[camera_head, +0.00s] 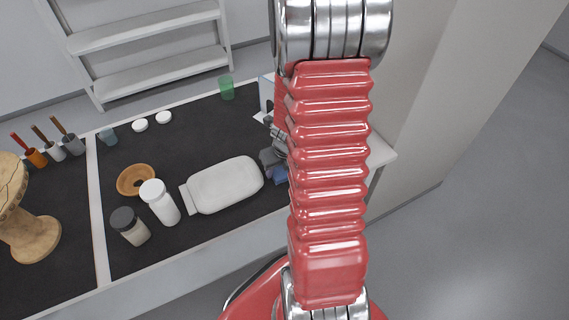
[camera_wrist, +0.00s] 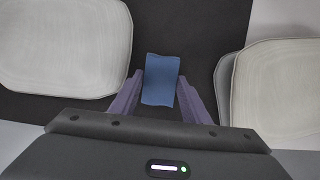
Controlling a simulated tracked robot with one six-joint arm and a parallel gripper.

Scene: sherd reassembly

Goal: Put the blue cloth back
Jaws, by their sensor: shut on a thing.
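The blue cloth (camera_wrist: 161,80) is a small folded strip. In the wrist view it lies between the two fingers of my gripper (camera_wrist: 161,92), which are shut on it. In the head view a small part of the blue cloth (camera_head: 281,177) shows beside my arm, below the grey gripper (camera_head: 272,160). My red arm hides the rest. I cannot tell whether the cloth touches the dark surface.
A pale cushion-like pad (camera_head: 225,185) lies just left of my gripper. A green cup (camera_head: 227,88) is at the back. Another pale pad (camera_wrist: 285,85) is at the right.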

